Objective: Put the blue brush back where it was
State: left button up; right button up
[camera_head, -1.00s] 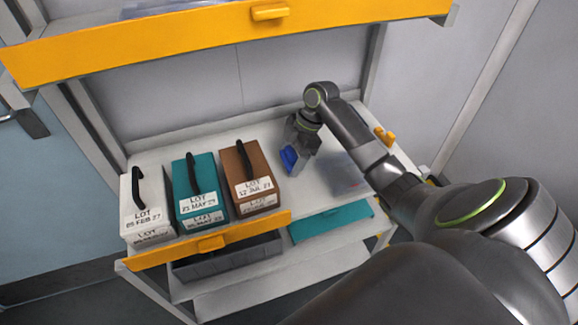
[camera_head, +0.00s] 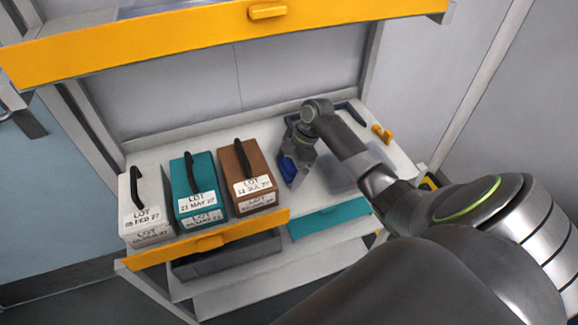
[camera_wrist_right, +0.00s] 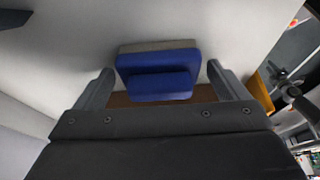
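The blue brush (camera_head: 289,167) is at the middle shelf, right of the brown box, partly hidden by my right gripper (camera_head: 296,172). In the right wrist view the brush (camera_wrist_right: 158,75) has a blue body and a grey-beige strip along its far edge. It lies between the two fingers of the right gripper (camera_wrist_right: 161,68), with narrow gaps at both sides, so the fingers look open around it. I cannot tell whether the brush rests on the shelf. My left gripper is not in view.
White (camera_head: 147,195), teal (camera_head: 193,180) and brown (camera_head: 241,165) lot boxes with black handles stand left of the brush on the shelf (camera_head: 318,196). A clear container (camera_head: 345,178) is close on the right, with a yellow-orange piece (camera_head: 382,134) behind. An orange-edged shelf (camera_head: 200,45) hangs above.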

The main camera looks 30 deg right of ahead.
jog(key=shift+r, duration=0.3)
jog(key=shift+d+r, duration=0.25)
jog(key=shift+r, duration=0.05)
jog(key=b+v, duration=0.1)
jog(key=v, duration=1)
jog(key=shift+s, duration=0.15)
